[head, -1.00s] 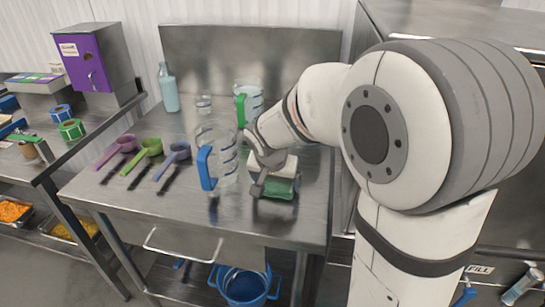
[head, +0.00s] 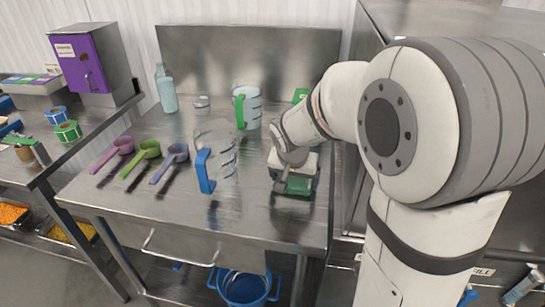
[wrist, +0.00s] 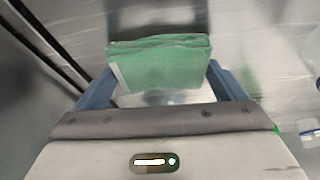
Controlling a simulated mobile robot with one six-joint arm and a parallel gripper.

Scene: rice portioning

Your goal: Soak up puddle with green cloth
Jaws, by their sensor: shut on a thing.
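The green cloth (head: 299,187) is a folded pad in my gripper (head: 290,178), low over the right part of the steel table. In the wrist view the cloth (wrist: 160,62) sits between the two blue fingers of my gripper (wrist: 164,88), which is shut on it. I cannot tell whether the cloth touches the tabletop. I cannot make out the puddle against the shiny, reflective steel.
A clear jug with a blue handle (head: 204,171) stands left of my gripper. A jug with a green handle (head: 240,110) stands behind. Purple (head: 123,145), green (head: 149,149) and blue (head: 177,153) scoops lie at left. A bottle (head: 167,92) stands at the back.

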